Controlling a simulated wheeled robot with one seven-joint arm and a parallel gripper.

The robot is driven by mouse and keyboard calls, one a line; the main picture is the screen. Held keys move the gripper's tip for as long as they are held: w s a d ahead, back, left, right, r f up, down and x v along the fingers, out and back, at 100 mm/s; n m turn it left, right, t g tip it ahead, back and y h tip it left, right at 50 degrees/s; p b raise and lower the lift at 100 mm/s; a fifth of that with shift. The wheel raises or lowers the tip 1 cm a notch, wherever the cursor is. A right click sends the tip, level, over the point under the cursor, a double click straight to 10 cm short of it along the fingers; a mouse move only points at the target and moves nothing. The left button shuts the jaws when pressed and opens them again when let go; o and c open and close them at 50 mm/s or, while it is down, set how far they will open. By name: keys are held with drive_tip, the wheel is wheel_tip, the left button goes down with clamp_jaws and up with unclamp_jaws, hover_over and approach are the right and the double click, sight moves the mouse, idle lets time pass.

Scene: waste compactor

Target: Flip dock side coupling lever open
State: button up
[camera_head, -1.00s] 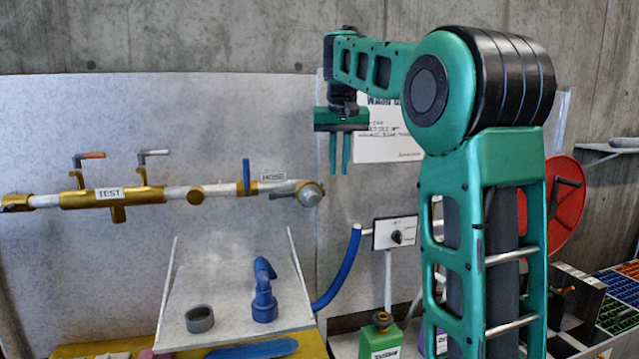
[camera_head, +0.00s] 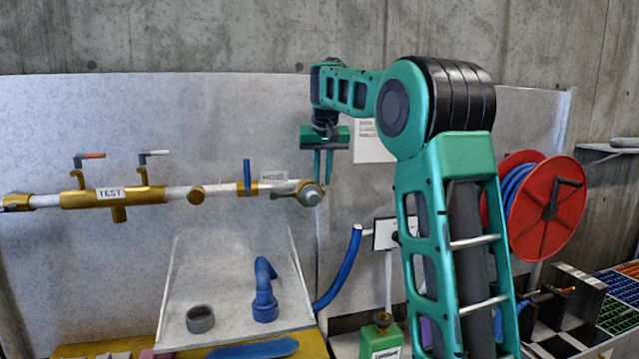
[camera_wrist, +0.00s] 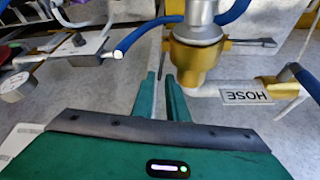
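The coupling (camera_head: 310,193) is a grey and brass fitting at the right end of the wall pipe in the head view. In the wrist view, the brass coupling body (camera_wrist: 192,62) stands beyond and right of my fingertips. A short lever-like bar (camera_wrist: 252,43) sticks out from its right side; whether it is the dock side lever I cannot tell. My gripper (camera_head: 323,165) points down just above and slightly right of the coupling in the head view. In the wrist view, its two green fingers (camera_wrist: 161,82) are apart with an empty gap between them.
A HOSE label (camera_wrist: 247,96) is beside the coupling in the wrist view. A blue hose (camera_head: 340,275) curves below it. The pipe (camera_head: 177,193) carries a TEST label and small handles. A red hose reel (camera_head: 545,208) stands right of my arm.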

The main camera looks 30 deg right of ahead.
drive_tip(key=shift+w+d+f, duration=0.1)
drive_tip(key=shift+w+f, duration=0.15)
drive_tip(key=shift+f, duration=0.4)
clamp_jaws()
drive_tip(key=shift+m, duration=0.4)
drive_tip(key=shift+s+d+m+g+h, duration=0.4)
drive_tip(key=shift+s+m+g, duration=0.5)
drive_tip(key=shift+m, duration=1.55)
drive_tip(key=shift+s+d+m+g+h, duration=0.35)
drive_tip(key=shift+s+m+g, duration=0.5)
drive_tip(key=shift+m, duration=1.55)
drive_tip(key=shift+s+d+m+g+h, duration=0.4)
drive_tip(key=shift+s+m+g, duration=0.5)
drive_tip(key=shift+m, duration=1.55)
drive_tip(key=shift+s, duration=0.15)
